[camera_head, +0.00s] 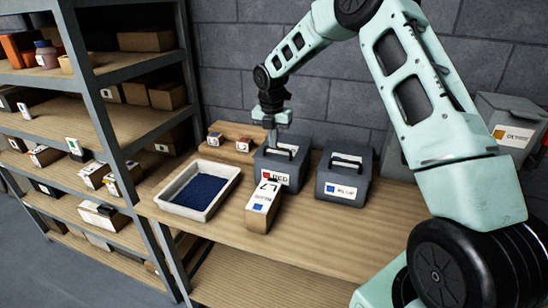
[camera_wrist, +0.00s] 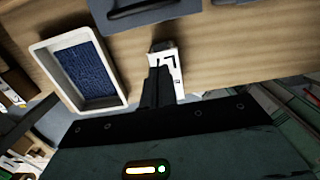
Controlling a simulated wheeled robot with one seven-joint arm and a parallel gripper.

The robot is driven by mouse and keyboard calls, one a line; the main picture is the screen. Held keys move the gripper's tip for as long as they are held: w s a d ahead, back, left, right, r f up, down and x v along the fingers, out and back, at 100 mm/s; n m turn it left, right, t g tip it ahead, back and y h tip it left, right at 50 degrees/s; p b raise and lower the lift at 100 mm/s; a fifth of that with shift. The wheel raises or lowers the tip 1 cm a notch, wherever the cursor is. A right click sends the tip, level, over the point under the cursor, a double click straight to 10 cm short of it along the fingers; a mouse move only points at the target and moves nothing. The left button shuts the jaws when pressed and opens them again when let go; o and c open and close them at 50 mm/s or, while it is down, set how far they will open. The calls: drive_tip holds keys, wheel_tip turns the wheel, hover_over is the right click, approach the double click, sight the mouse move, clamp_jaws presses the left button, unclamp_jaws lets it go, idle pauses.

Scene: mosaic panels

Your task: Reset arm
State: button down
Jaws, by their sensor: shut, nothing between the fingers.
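My gripper (camera_head: 271,118) hangs from my arm over the workbench, just above the handle of the grey bin labelled RED (camera_head: 281,166). In the wrist view my gripper's fingers (camera_wrist: 158,72) are together with nothing between them. A cardboard box with a white label (camera_head: 262,203) stands on the bench in front of the RED bin. In the wrist view that box (camera_wrist: 170,55) lies beyond the fingertips and is partly hidden by them. A white tray with a dark blue bottom (camera_head: 167,205) sits to the left, also visible in the wrist view (camera_wrist: 41,63).
A second grey bin labelled BLUE (camera_head: 343,180) stands right of the RED bin. Two small boxes sit on a wooden block (camera_head: 229,151) at the back. Loaded shelves (camera_head: 60,125) rise at the left, a block wall (camera_head: 225,65) behind. Bare bench (camera_head: 320,235) shows at the front.

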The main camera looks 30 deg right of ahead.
drive_tip(key=shift+r, duration=1.1)
drive_tip(key=s+a+r+m+b, duration=0.15)
drive_tip(key=s+a+m, duration=0.25)
drive_tip(key=s+a, duration=0.55)
drive_tip(key=s+a+r+m+b, duration=0.1)
drive_tip(key=s+a+m+b, duration=0.35)
drive_tip(key=a, duration=0.85)
drive_tip(key=s+a+f+m, duration=0.1)
drive_tip(key=s+m, duration=0.2)
drive_tip(key=s, duration=0.6)
drive_tip(key=s+a+f+m+b, duration=0.1)
drive_tip(key=s+a+m, duration=0.1)
drive_tip(key=s, duration=0.7)
drive_tip(key=s+a+f+m+y, duration=0.1)
drive_tip(key=s+m, duration=0.3)
drive_tip(key=s, duration=0.5)
drive_tip(key=shift+a+f+g, duration=0.3)
drive_tip(key=shift+a+f, duration=0.2)
drive_tip(key=shift+f, duration=0.1)
